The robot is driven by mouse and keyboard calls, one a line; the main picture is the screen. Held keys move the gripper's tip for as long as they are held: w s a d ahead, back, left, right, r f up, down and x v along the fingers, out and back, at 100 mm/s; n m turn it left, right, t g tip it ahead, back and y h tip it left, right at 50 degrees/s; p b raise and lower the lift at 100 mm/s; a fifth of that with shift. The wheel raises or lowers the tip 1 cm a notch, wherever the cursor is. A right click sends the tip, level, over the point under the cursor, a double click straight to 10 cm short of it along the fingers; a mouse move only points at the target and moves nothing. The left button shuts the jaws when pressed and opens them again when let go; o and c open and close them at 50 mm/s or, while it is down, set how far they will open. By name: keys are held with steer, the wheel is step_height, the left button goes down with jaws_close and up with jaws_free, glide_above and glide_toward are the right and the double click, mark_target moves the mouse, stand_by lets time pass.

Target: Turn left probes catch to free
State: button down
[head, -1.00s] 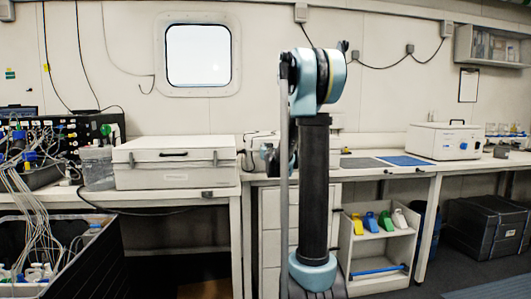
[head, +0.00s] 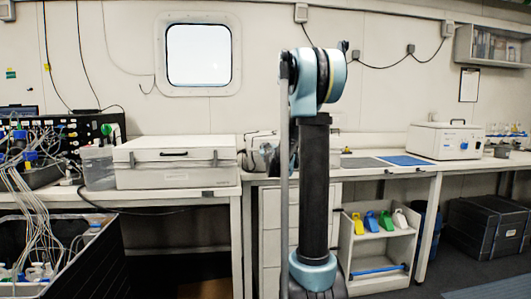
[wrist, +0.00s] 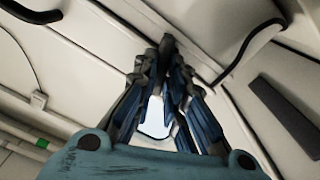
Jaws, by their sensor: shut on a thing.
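My gripper (wrist: 168,48) shows in the wrist view with its dark blue-grey fingers drawn together at the tips. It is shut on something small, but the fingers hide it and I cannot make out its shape. A pale surface lies behind the fingertips. In the head view my arm stands in the middle and my gripper cannot be made out. A white lidded case (head: 175,178) sits on the left bench, with a left catch (head: 131,159) and a right catch (head: 215,158) on its front. I cannot tell which catch belongs to the probes.
A rack of cabled equipment (head: 60,135) and a clear tub (head: 98,168) stand left of the case. A black crate (head: 95,255) with bottles and wires is at lower left. A white box device (head: 445,141) stands on the right bench.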

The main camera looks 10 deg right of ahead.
steer(key=shift+s+a+f+n, duration=0.1)
steer(key=shift+n, duration=2.1)
steer(key=shift+w+a+f+n, duration=0.1)
steer(key=shift+f+n, duration=0.05)
steer(key=shift+n, duration=2.05)
steer(key=shift+s+a+f+n, duration=0.1)
steer(key=shift+n, duration=2.1)
steer(key=c, duration=1.6)
jaws_free()
steer(key=shift+f, duration=0.1)
steer(key=shift+c, duration=0.2)
